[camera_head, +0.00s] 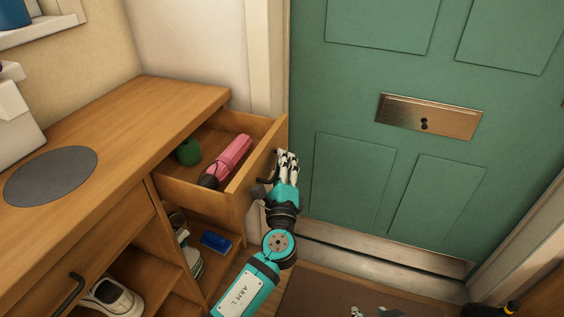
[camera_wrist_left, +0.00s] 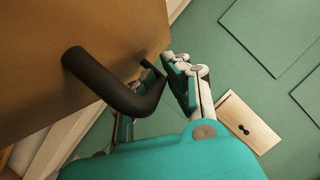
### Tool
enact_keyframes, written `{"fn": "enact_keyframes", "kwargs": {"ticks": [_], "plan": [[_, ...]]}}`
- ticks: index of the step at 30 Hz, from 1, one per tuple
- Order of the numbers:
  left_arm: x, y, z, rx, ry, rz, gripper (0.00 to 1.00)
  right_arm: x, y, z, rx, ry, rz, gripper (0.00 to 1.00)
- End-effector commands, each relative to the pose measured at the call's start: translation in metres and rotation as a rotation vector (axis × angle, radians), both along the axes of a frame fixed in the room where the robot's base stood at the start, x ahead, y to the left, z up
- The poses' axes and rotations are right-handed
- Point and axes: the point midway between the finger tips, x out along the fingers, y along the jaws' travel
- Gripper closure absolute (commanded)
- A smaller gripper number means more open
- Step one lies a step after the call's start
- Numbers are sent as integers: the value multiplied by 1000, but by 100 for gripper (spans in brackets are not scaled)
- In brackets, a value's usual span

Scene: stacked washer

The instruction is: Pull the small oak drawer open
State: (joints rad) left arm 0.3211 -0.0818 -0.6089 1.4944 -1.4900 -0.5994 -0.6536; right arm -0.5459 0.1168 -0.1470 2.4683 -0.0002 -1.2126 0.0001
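The small oak drawer (camera_head: 242,193) stands pulled out from the oak cabinet, its inside showing. A green round thing (camera_head: 188,152) and a pink thing with a dark end (camera_head: 232,158) lie in it. My left gripper (camera_head: 287,158) is at the outer side of the drawer front, beside its dark handle (camera_head: 260,190). In the left wrist view the black bar handle (camera_wrist_left: 110,82) crosses close in front of the left gripper's fingers (camera_wrist_left: 165,85). How tightly they close on it is hidden. What look like my right gripper's fingertips (camera_head: 375,312) just show at the bottom edge.
The green door (camera_head: 360,100) with a brass plate (camera_head: 428,117) stands close right of the drawer. A grey round mat (camera_head: 50,176) lies on the cabinet top. Shoes (camera_head: 112,296) and a blue thing (camera_head: 216,241) are on open shelves below. A brown doormat (camera_head: 325,290) lies on the floor.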

Motion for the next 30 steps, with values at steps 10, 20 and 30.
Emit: {"fn": "enact_keyframes", "kwargs": {"ticks": [10,20,30], "plan": [[0,0,0,0,0,0,68,0,0,0,0,1,0,57],[-35,1,-10,1,3,0,68,0,0,-1,-1,3,-1,57],[-101,2,-23,0,2,-1,68,0,0,0,0,2,0,57]]}}
